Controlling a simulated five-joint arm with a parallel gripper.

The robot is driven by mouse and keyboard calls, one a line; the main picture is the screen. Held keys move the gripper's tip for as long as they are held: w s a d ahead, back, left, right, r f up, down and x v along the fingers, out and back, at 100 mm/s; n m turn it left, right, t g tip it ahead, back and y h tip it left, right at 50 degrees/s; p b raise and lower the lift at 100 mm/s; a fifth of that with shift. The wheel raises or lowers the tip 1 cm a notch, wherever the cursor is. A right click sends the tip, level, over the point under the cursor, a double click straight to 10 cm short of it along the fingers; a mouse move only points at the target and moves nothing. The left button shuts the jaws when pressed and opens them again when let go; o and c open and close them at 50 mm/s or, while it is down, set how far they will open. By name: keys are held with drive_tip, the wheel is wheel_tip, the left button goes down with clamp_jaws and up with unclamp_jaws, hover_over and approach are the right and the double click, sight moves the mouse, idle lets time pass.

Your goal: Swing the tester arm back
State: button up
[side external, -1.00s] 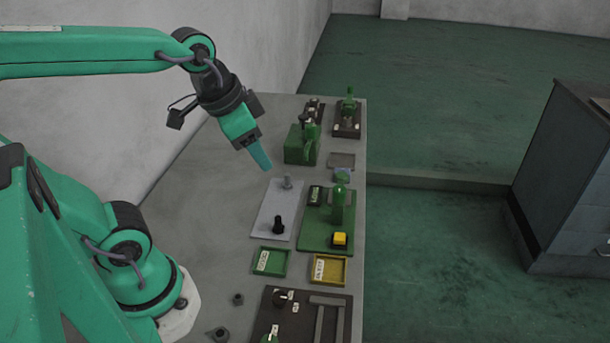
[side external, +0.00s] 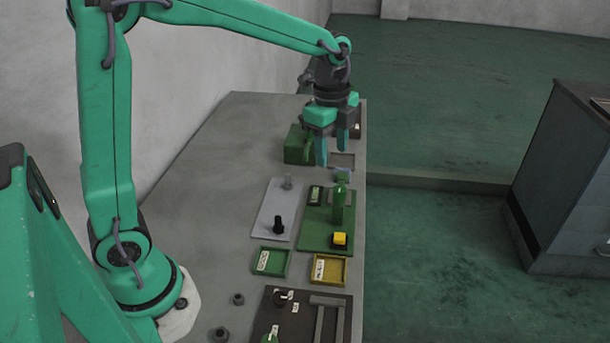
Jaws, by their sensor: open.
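A green base plate (side external: 313,239) lies on the bench and carries a green upright post (side external: 338,206), a small dark display box (side external: 316,195) and a yellow block (side external: 340,239). This looks like the tester, but I cannot tell which part is its arm. A small bluish piece (side external: 342,176) shows at the top of the post. My gripper (side external: 332,155) points down above the far part of the bench, beyond the post in the picture. Its fingers are apart and nothing shows between them. It hides most of the devices at the bench's far end.
A green machine block (side external: 298,146) stands left of my gripper. A light grey plate (side external: 264,222) with two pegs lies left of the tester. Green (side external: 270,262) and yellow (side external: 329,270) trays and a dark board (side external: 300,335) are nearer.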

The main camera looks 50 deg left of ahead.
sight(340, 188)
drive_tip(key=shift+w+d+f+m+g, duration=0.15)
drive_tip(key=shift+w+f+m+g, duration=0.05)
drive_tip(key=shift+w+f+m, duration=0.45)
drive_tip(key=shift+w+d+f+m+g, duration=0.1)
drive_tip(key=shift+w+f+m+g, duration=0.1)
drive_tip(key=shift+w+f+m, duration=0.45)
drive_tip(key=shift+f, duration=3.9)
clamp_jaws()
